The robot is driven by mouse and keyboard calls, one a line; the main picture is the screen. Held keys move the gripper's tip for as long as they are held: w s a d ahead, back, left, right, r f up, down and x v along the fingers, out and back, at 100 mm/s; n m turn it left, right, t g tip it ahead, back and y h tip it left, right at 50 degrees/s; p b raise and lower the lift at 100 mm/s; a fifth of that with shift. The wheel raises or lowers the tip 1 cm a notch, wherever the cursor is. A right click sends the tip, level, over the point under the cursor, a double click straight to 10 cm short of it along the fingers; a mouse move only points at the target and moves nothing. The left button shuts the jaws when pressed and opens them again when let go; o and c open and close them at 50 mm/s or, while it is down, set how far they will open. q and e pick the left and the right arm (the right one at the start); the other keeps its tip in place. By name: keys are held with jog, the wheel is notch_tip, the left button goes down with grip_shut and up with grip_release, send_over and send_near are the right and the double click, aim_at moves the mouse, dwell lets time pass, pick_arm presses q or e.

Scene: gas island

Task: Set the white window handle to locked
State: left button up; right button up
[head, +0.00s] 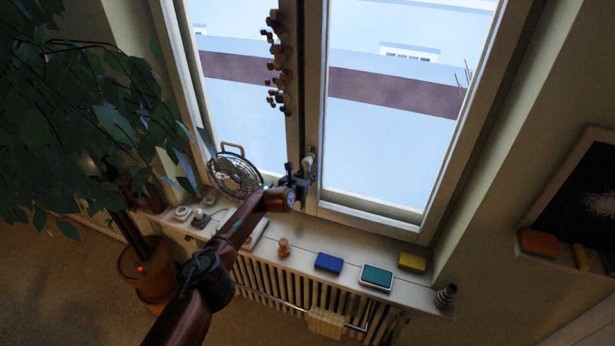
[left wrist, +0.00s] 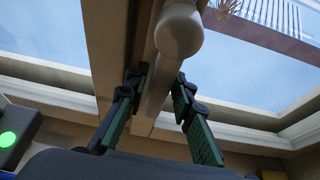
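The white window handle (head: 309,158) is on the middle frame of the window, just above my left gripper (head: 300,178) in the head view. In the left wrist view the rounded end of the handle (left wrist: 179,32) is large at the top, and its pale bar runs down between the fingers. My left gripper (left wrist: 158,85) is open, with one green-padded finger on each side of the bar. Gaps show beside the bar; whether a finger touches it I cannot tell. The arm hides part of the handle's surroundings. My right gripper is not in view.
A metal fan (head: 235,175) stands on the sill (head: 325,248) left of the gripper. A leafy plant (head: 85,120) fills the left. Small brown objects (head: 277,75) hang along the frame.

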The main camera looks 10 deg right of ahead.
pick_arm(q)
jog(key=shift+o, duration=1.2)
jog(key=shift+r, duration=4.95)
jog(key=shift+r, duration=0.1)
